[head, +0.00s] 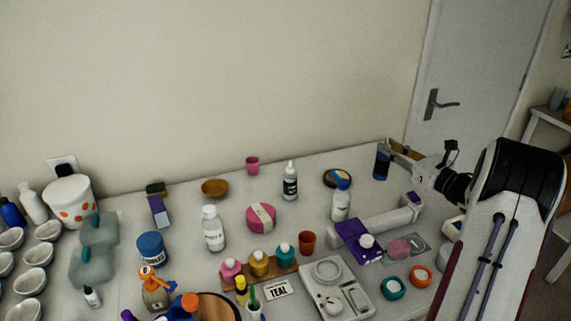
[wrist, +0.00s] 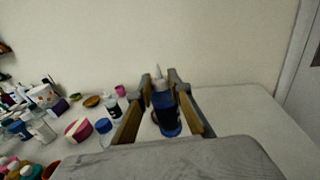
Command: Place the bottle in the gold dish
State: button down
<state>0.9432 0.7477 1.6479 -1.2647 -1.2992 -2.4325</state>
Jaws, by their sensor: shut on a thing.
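My gripper (head: 392,152) is at the back right of the table, shut on a bottle. The bottle (head: 381,163) is dark blue with a dark label; in the wrist view the bottle (wrist: 165,108) stands between the two fingers, with a pale pointed nozzle on top. It looks about upright. I cannot tell whether its base touches the table. The gold dish (head: 215,188) is a small brownish-gold bowl at the back left of the middle, well to the left of my gripper. The dish also shows in the wrist view (wrist: 91,101) and looks empty.
Between gripper and dish stand a black-labelled dropper bottle (head: 290,182), a blue-capped clear bottle (head: 341,203), a pink cup (head: 252,165) and a pink round tin (head: 261,218). A round dark dish (head: 337,178) lies nearer the gripper. The front is crowded; the back strip is clearer.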

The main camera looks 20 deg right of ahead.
jog(key=r, duration=0.6)
jog(key=shift+w+a+r, duration=0.15)
jog(key=shift+w+a, duration=0.1)
jog(key=shift+a, duration=0.1)
jog(key=w+a+n+y, duration=0.1)
jog(key=w+a, duration=0.5)
jog(key=a, duration=0.5)
jog(key=w+a+n+g+y, duration=0.1)
jog(key=w+a+y, duration=0.1)
jog(key=w+a, duration=0.65)
jog(key=w+a+n+y, duration=0.1)
jog(key=w+a, duration=0.4)
jog(key=a, duration=0.7)
jog(key=w+a+n+g+y, duration=0.1)
jog(key=w+a+y, duration=0.1)
jog(key=a, duration=1.2)
jog(key=shift+w+d+f, duration=0.1)
jog(key=shift+d+f, duration=0.1)
jog(key=shift+f, duration=1.1)
jog(key=shift+d+f, duration=0.15)
jog(key=shift+f, duration=1.1)
jog(key=shift+f, duration=0.1)
notch_tip(320, 180, down, 6)
